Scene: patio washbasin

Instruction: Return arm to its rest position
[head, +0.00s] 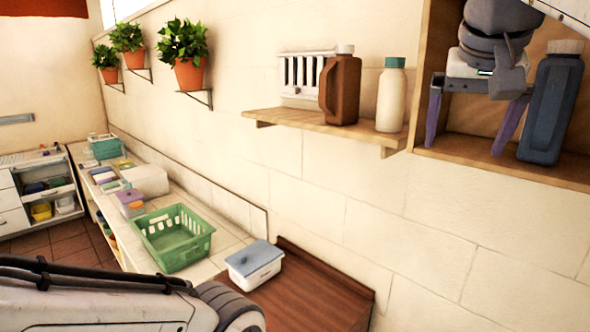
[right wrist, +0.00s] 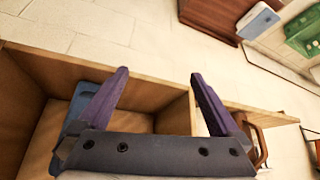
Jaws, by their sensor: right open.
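My right gripper (head: 464,149) is at the upper right of the head view, in front of the open wooden wall cubby (head: 565,177). Its two purple fingers are spread apart with nothing between them. In the right wrist view the fingers (right wrist: 160,76) are wide apart and empty, with the cubby's wooden edge behind them. A dark blue bottle (head: 550,110) stands upright in the cubby, just right of the gripper. My left arm crosses the lower left of the head view; its gripper is not visible.
A wooden shelf (head: 290,121) left of the cubby holds a brown jug (head: 341,92) and a cream bottle (head: 391,100) with a green cap. Below are a green basket (head: 172,240) and a blue-lidded container (head: 254,267). The wall below the shelf is bare.

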